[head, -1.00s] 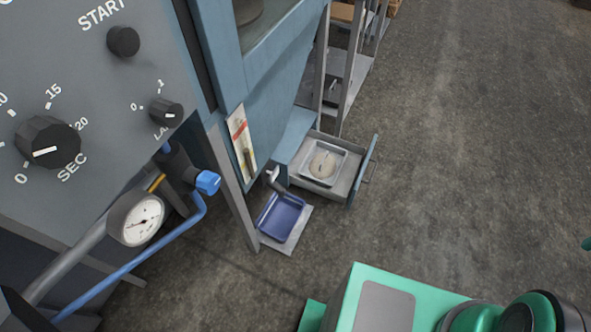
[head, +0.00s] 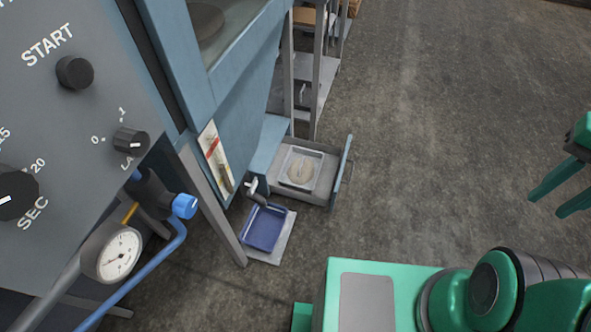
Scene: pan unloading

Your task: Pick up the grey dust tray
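The grey dust tray (head: 289,177) sits inside an open drawer (head: 318,194) low on the blue machine. It is a shallow rectangular tray with a pale beige heap in it. My gripper (head: 549,206) is at the right edge of the head view, green, with its two fingers apart and nothing between them. It is well to the right of the drawer, over the floor, and part of it is cut off by the frame edge.
A blue tray (head: 264,228) stands on a grey plate (head: 283,247) under a spout, left of the drawer. A control panel (head: 75,130), a gauge (head: 118,255) and pipes fill the left. A machine leg (head: 213,208) stands near the blue tray. Open floor (head: 440,130) lies right.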

